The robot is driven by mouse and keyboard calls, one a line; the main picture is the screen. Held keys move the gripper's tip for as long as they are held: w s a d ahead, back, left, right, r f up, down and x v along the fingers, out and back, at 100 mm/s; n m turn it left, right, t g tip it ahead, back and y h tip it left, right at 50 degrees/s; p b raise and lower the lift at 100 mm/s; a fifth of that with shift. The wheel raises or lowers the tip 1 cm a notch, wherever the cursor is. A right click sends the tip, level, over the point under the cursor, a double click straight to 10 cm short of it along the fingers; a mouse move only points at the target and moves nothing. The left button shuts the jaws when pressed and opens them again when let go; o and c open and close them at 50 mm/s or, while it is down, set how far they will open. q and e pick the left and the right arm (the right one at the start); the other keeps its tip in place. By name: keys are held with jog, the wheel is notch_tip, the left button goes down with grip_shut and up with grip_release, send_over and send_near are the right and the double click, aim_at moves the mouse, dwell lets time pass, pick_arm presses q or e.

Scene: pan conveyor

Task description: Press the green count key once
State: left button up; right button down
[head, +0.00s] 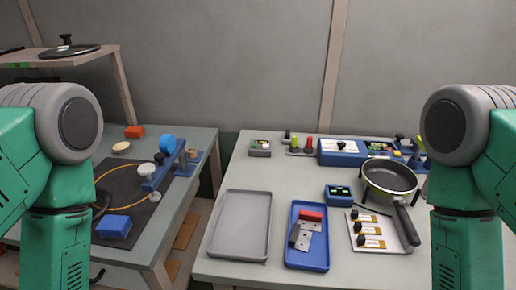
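I cannot clearly make out a green count key. A small blue box (338,200) with a dark top and green marks stands on the right table, left of the pan. A small grey box (260,152) with a dark, partly green top stands at that table's back left. I cannot tell which of them carries the count key. Both my arms show at the picture's sides, running down out of the frame. Neither gripper is in view, and nothing of mine shows near either box.
The right table (290,177) holds a grey tray (240,222), a blue tray (308,255) with parts, a black frying pan (388,177), and a white board (388,243) with several black-knobbed pieces. A blue-and-white unit (341,151) stands behind. A gap separates the left table (205,140).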

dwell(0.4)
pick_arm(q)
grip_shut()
